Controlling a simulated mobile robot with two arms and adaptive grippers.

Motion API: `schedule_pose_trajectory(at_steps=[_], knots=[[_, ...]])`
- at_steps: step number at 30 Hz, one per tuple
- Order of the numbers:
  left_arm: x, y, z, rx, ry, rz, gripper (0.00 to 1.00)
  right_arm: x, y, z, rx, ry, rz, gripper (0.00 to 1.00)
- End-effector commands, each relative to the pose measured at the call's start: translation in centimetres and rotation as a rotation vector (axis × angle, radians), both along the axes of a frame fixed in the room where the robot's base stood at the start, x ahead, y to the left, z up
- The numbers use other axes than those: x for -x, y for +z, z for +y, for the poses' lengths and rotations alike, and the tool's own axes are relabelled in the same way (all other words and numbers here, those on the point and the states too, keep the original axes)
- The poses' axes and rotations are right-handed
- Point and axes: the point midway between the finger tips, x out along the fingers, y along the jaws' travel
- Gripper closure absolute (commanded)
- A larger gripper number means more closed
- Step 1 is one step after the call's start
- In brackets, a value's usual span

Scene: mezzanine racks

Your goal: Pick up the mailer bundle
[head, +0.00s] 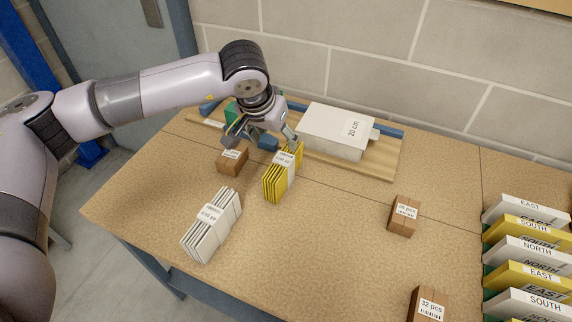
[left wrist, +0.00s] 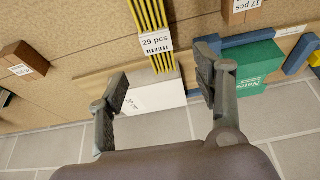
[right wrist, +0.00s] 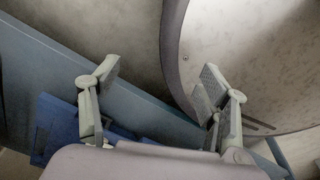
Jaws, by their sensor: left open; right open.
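A yellow mailer bundle (head: 277,182) stands on the table with a white band around it. In the left wrist view the band on the yellow bundle (left wrist: 150,18) reads "29 pcs". A second, white bundle (head: 209,232) with a label stands nearer the front left. My left gripper (head: 264,138) is open at the far end of the yellow bundle. In the left wrist view, the open left fingers (left wrist: 163,84) have the yellow bundle's end ahead, not clearly between them. My right gripper (right wrist: 160,88) is open and empty, away from the table top.
A white "20 cm" box (head: 335,130) lies behind on a wooden board (head: 378,163), with a green box (left wrist: 262,65) beside it. Small brown boxes stand at the left (head: 232,165), right (head: 403,217) and front (head: 428,303). Labelled slots (head: 525,250) line the right. The table's middle is clear.

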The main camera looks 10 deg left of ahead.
Motion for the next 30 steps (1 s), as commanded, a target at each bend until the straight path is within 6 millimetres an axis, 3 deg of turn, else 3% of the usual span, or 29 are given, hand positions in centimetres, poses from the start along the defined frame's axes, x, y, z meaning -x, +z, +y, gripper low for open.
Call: schedule_pose_trajectory(at_steps=[1, 10, 20, 30], knots=[[-0.3, -1.7, -0.1, -0.001, 0.0, 0.004, 0.39, 0.6, -0.9, 0.1, 0.0, 0.0, 0.007, 0.31], [-2.7, -7.6, -0.7, 0.0, 0.001, 0.002, 0.39, 2.9, -3.6, 0.2, -0.001, 0.0, 0.041, 0.31], [-3.9, -10.1, -1.0, 0.0, 0.0, 0.001, 0.39, 0.8, -4.4, 0.3, -0.004, 0.0, 0.01, 0.31], [-5.3, -14.3, -1.6, 0.0, 0.0, 0.002, 0.39, 1.1, -6.2, 0.3, -0.003, 0.0, 0.014, 0.31]])
